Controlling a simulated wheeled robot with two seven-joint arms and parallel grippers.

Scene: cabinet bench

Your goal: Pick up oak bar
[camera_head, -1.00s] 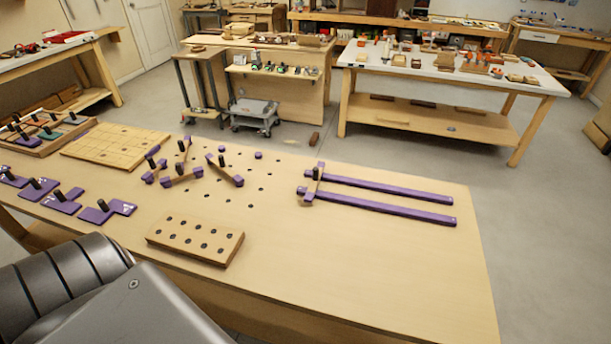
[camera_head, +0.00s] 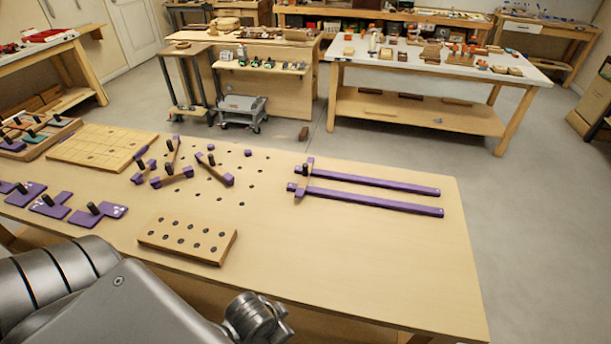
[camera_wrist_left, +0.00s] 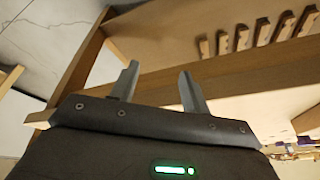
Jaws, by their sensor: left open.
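Several light wooden bars with purple ends and dark pegs lie on the bench in the head view: one upright-angled bar (camera_head: 171,156), one near-level bar (camera_head: 173,178) and one slanting bar (camera_head: 215,170). Another wooden bar (camera_head: 305,180) lies across the left ends of two long purple rails (camera_head: 370,190). I cannot tell which of these is the oak bar. My left gripper (camera_wrist_left: 158,68) is open and empty in the left wrist view, close to a wooden bench edge. In the head view only my left arm shows, at bottom left. My right gripper is not in view.
A thick wooden block with holes (camera_head: 187,241) lies near the bench's front edge. A gridded board (camera_head: 100,147) and purple pegged pieces (camera_head: 98,213) are at left. The bench's right front is clear. The left wrist view shows several wooden blocks (camera_wrist_left: 245,38) in a row.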

